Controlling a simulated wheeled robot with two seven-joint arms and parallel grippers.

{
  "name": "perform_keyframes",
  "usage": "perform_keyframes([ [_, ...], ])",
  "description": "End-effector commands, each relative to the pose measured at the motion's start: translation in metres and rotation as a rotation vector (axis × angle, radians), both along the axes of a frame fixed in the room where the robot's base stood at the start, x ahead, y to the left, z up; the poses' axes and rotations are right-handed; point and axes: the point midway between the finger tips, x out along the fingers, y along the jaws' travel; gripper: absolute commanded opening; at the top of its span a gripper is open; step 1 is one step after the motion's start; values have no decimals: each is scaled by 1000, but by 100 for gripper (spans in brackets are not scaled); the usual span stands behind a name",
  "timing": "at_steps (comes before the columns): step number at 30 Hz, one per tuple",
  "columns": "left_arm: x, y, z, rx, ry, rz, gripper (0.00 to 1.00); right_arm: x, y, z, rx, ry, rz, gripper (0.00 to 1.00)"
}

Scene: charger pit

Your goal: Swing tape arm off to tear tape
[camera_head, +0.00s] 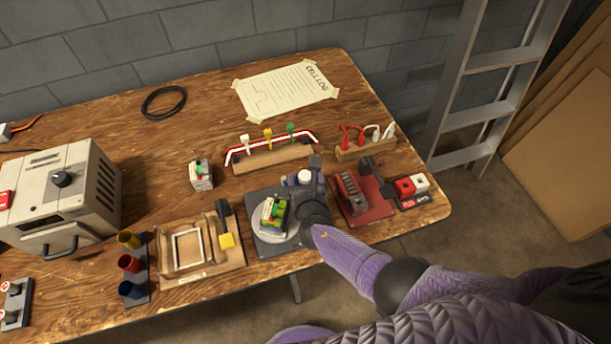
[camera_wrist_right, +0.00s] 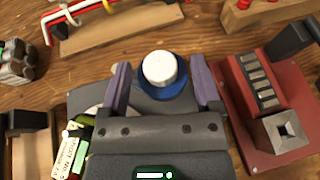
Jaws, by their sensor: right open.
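A dark grey tape station (camera_head: 262,246) stands near the front edge of the table. Its round light turntable (camera_head: 268,238) carries a small pack (camera_head: 274,211) with green and yellow parts. A white round cap on a blue base (camera_head: 304,176) stands at the back right of the station; it also shows in the right wrist view (camera_wrist_right: 160,68). I cannot clearly make out the tape or its arm. My right gripper (camera_head: 306,185) is open, with its purple fingers on either side of the white cap; contact cannot be told. My left gripper is not in view.
A red block fixture (camera_head: 361,207) stands close on the right, and a wooden frame jig (camera_head: 203,268) on the left. A wooden rack with a red-white rod (camera_head: 271,158) lies behind. A beige machine (camera_head: 62,195) fills the left side. The table's back left is mostly clear.

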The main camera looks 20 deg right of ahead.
Motion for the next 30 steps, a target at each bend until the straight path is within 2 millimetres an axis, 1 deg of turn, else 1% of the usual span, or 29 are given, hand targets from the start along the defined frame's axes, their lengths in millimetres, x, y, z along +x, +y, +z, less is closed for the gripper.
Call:
perform_keyframes([
  [1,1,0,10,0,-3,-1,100,-7,1,8,0,0,1,81],
  [6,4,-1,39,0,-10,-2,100,-43,8,26,2,1,1,81],
  [9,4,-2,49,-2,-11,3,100,-63,12,34,2,1,1,81],
  [12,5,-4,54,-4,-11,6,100,-77,14,37,1,1,2,81],
  [16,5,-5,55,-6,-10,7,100,-85,15,37,1,1,1,81],
  [27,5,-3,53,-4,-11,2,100,-85,15,36,3,0,-1,81],
  [29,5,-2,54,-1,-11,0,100,-86,13,39,50,-8,-45,81],
  [30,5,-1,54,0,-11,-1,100,-89,7,43,134,-22,-125,81],
])
